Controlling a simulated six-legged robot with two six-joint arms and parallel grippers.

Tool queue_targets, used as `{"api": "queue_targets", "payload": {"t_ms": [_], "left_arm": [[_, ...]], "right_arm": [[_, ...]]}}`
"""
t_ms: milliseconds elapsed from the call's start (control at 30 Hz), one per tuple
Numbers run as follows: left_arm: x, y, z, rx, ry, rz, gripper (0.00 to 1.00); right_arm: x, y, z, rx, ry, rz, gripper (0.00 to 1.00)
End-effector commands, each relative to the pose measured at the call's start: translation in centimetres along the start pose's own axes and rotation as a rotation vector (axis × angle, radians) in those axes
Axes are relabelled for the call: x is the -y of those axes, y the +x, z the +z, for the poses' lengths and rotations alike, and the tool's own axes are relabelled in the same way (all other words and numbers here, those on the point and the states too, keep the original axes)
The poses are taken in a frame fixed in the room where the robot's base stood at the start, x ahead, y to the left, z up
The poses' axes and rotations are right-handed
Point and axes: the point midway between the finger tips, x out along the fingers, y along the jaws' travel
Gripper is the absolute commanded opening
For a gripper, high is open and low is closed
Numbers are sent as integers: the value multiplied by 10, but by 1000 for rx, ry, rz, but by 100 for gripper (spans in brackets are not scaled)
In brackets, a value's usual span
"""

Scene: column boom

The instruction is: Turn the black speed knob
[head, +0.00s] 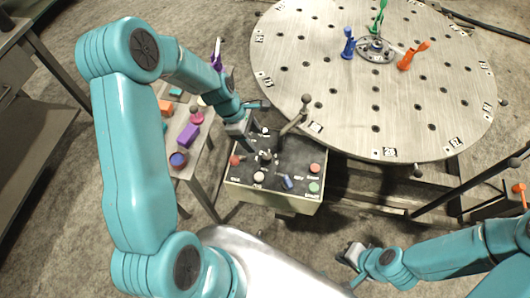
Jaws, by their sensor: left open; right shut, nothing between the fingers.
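The control box (240,188) stands in the middle of the head view, with a dark top panel that carries several small knobs, buttons and levers. The black speed knob cannot be told apart surely from the dark panel at this size. My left gripper (257,125) is open at the panel's far left corner, its fingers spread apart. It seems to be above the panel, and I see nothing held in it. My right gripper (350,254) is shut and empty, low in the picture, nearer to me than the box.
A round perforated table (340,100) with blue (348,44), green (379,18) and orange (408,58) clamps fills the upper right. A tall grey lever (296,118) rises from the box's far side. A narrow side table (199,160) with coloured pieces stands left of the box.

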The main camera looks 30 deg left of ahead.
Motion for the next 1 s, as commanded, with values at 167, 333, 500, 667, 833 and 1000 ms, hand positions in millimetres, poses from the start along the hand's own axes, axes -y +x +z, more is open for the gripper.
{"api": "queue_targets", "payload": {"t_ms": [167,333,500,667,833,1000], "left_arm": [[1,45,1,1,2,-6,64],[1,79,0,0,3,-3,64],[0,99,0,0,3,0,64],[0,105,0,-1,4,1,64],[0,105,0,-1,4,1,64],[0,105,0,0,3,1,22]], "right_arm": [[1,-3,0,0,0,0,0],[2,-4,0,0,0,0,0],[2,-4,0,0,0,0,0],[2,-4,0,0,0,0,0],[2,-4,0,0,0,0,0],[2,-4,0,0,0,0,0]]}}
